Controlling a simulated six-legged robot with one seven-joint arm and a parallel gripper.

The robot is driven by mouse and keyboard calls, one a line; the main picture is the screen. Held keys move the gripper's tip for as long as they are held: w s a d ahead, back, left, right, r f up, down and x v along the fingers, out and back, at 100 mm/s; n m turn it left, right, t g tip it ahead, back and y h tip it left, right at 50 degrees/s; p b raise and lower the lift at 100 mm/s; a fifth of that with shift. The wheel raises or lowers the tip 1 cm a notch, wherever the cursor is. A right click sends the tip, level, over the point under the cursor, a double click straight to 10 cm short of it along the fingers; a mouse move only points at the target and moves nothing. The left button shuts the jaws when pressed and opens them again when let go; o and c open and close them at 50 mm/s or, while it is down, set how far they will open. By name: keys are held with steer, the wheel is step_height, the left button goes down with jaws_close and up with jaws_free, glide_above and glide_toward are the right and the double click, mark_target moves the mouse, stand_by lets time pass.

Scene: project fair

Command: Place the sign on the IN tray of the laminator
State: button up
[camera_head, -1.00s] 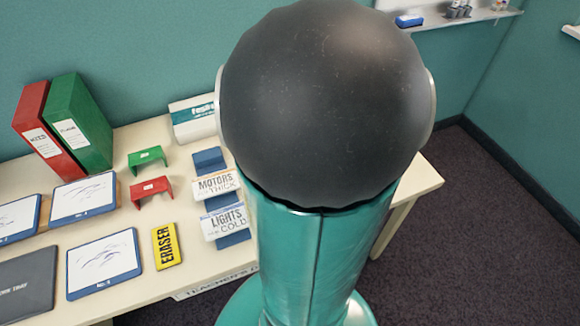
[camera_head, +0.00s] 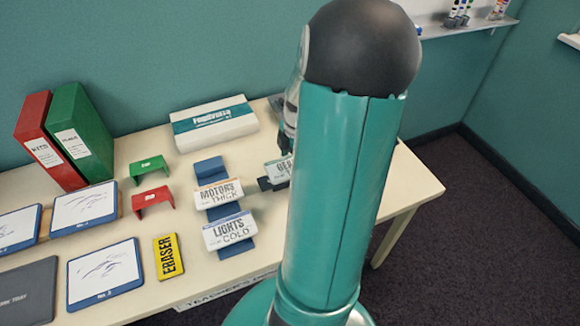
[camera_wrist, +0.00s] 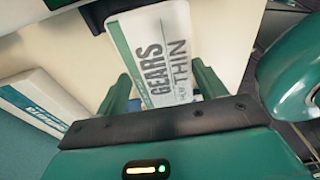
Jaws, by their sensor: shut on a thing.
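My gripper (camera_wrist: 162,92) is shut on a white sign (camera_wrist: 165,55) with a green band. It reads GEARS and THIN in the wrist view. The sign also shows in the head view (camera_head: 279,171), partly behind my arm, over the table right of the other signs. A dark piece (camera_head: 264,184) shows at its lower left; I cannot tell whether they touch. A white box with a teal band (camera_head: 214,123) stands at the back; I cannot tell whether it is the laminator. I can read no IN label. My arm hides part of the table's right side.
Signs reading MOTORS THICK (camera_head: 218,194) and LIGHTS COLD (camera_head: 229,232) lie on blue supports.

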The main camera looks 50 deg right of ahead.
mark_target(290, 158)
steer(key=f, duration=0.1)
steer(key=w+d+f, duration=0.2)
steer(key=f, duration=0.1)
steer(key=shift+w+d+f, duration=0.1)
steer(key=shift+w+d, duration=0.1)
steer(key=shift+d, duration=0.05)
steer(key=shift+f, duration=1.5)
steer(key=shift+f, duration=0.2)
steer(key=o, duration=1.1)
steer(key=shift+c, duration=0.2)
steer(key=shift+r, duration=0.1)
